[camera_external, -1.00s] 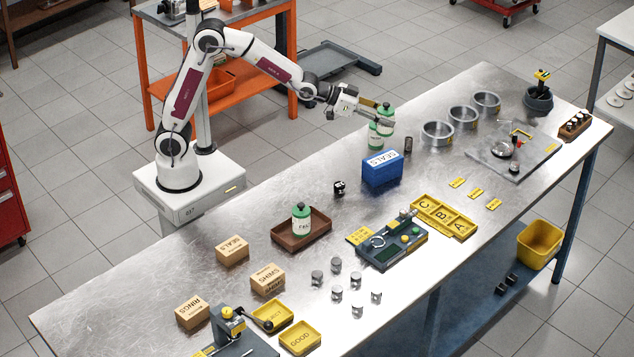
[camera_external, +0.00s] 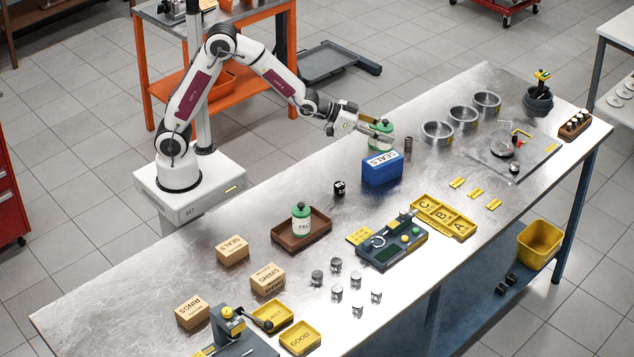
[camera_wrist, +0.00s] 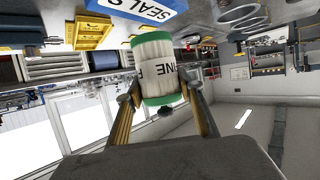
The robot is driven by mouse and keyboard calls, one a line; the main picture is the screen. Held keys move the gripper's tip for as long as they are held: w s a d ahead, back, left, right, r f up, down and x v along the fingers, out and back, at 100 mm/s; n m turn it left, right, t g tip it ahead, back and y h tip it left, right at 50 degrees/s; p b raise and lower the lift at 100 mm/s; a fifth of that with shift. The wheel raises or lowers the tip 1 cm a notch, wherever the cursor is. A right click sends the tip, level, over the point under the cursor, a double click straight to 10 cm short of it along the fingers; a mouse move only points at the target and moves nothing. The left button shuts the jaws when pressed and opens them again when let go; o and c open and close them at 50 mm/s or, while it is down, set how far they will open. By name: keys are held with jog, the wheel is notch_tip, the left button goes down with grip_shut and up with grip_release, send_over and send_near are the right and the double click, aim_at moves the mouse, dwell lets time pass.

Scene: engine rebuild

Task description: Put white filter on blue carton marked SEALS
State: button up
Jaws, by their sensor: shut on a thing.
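A white filter with green ends (camera_external: 381,138) is held in my gripper (camera_external: 374,134), just behind or above the blue carton. It also shows in the wrist view (camera_wrist: 160,68), between my two fingers, with dark lettering on its white side. The blue carton marked SEALS (camera_external: 382,174) stands on the bench. In the wrist view its white label (camera_wrist: 145,8) is at the top edge, beside the filter's wider green end. Whether the filter touches the carton, I cannot tell. Another white filter with a green cap (camera_external: 301,222) stands in a brown tray (camera_external: 286,241).
A dark small cylinder (camera_external: 408,143) and metal rings (camera_external: 437,132) stand right of the carton. A yellow tray marked A, B, C (camera_external: 444,217) and a gauge fixture (camera_external: 391,243) lie in front. Cardboard cartons (camera_external: 232,250) sit at left.

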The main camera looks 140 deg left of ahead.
jog(key=shift+f, duration=0.1)
jog(key=shift+f, duration=1.8)
jog(key=shift+f, duration=0.1)
jog(key=o, duration=1.2)
jog(key=shift+v, duration=6.1)
jog(key=shift+w, duration=0.1)
